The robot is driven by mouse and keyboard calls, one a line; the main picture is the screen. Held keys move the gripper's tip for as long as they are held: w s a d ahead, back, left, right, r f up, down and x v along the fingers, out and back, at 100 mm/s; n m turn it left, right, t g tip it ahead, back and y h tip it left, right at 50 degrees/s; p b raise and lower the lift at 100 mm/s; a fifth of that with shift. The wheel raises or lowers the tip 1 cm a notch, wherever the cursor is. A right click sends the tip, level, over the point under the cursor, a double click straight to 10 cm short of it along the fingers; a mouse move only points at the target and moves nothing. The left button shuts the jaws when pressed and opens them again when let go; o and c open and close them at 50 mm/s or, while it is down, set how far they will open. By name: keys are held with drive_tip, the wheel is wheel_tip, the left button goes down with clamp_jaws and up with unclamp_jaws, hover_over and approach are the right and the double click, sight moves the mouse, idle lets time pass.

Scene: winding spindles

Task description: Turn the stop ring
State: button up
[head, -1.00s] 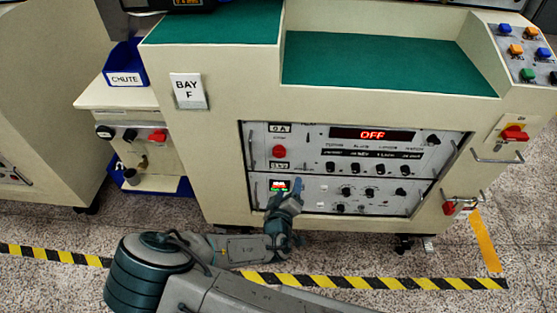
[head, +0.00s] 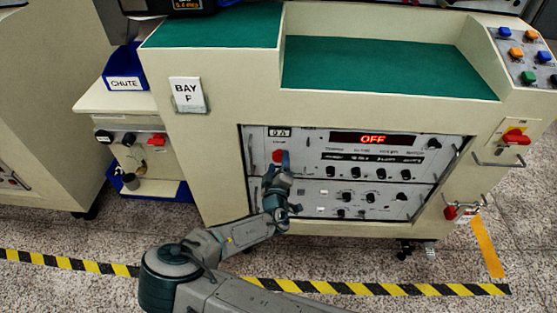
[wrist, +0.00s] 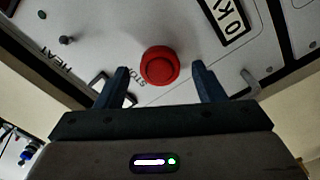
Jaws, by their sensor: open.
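The round red stop ring (wrist: 160,66) is on the light grey panel, with STOP lettering beside it partly hidden by a finger. In the head view the red stop ring (head: 278,156) is partly covered by my gripper (head: 278,168). In the wrist view my gripper (wrist: 163,86) is open, one finger on each side of the ring's near part, with gaps between the fingers and the red. I cannot tell how far the fingertips are from the panel.
The panel has a lit OFF display (head: 373,139), several black knobs, and a metal handle (wrist: 250,84) close to the right finger in the wrist view. A red switch (head: 515,138) is at the console's right. Striped floor tape (head: 400,289) runs in front.

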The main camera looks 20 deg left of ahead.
drive_tip(key=shift+x, duration=1)
drive_tip(key=c, duration=1)
